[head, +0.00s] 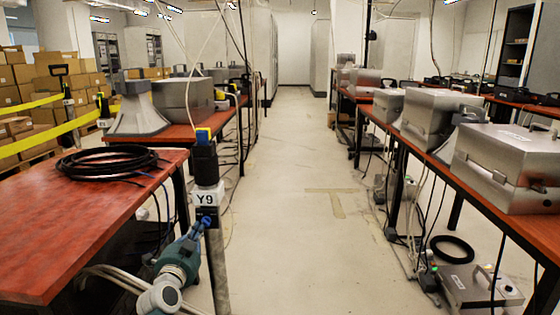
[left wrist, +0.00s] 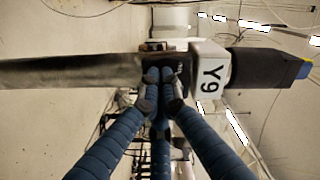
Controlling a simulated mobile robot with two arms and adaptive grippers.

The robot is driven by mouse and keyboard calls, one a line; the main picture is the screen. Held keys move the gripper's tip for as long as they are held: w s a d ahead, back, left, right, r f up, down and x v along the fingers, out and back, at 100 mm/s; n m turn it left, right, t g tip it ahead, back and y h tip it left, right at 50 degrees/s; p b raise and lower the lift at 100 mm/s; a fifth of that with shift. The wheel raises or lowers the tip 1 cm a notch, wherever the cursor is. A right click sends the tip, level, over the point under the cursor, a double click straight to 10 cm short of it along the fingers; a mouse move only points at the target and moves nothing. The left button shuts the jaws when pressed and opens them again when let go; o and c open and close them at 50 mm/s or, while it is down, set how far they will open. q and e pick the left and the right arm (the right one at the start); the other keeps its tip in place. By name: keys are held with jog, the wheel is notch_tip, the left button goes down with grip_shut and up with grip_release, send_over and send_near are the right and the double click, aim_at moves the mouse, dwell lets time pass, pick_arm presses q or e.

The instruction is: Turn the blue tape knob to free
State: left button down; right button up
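A dark upright post (head: 215,262) with a white Y9 label (head: 206,196) stands beside the red table's right end. Its black head (head: 205,168) has a blue and yellow top (head: 203,135). My left gripper (head: 206,222) meets the post just below the label. In the left wrist view the post lies sideways, with the Y9 label (left wrist: 211,72) and a blue end (left wrist: 304,69). There my left gripper's blue fingers (left wrist: 160,92) come together at a dark part beside the label. I cannot make out a knob; the fingers may hide it. My right gripper is not in view.
A red table (head: 90,215) with a coiled black cable (head: 108,162) is at the left. Yellow tapes (head: 50,140) stretch before stacked cardboard boxes (head: 30,80). Metal cases (head: 505,160) stand on the right-hand table. The aisle floor (head: 305,200) between is mostly clear.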

pick_arm(q)
jog(key=shift+r, duration=0.15)
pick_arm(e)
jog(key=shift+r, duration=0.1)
pick_arm(q)
jog(key=s+p, duration=0.4)
jog(key=s, duration=0.2)
jog(key=shift+a+f, duration=0.2)
jog(key=shift+a, duration=0.2)
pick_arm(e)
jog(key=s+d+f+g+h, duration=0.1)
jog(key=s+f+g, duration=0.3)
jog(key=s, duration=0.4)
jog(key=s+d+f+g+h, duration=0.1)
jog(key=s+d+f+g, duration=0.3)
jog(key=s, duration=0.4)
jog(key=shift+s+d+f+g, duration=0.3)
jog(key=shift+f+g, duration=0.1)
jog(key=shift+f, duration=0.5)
pick_arm(q)
jog(key=shift+f, duration=0.1)
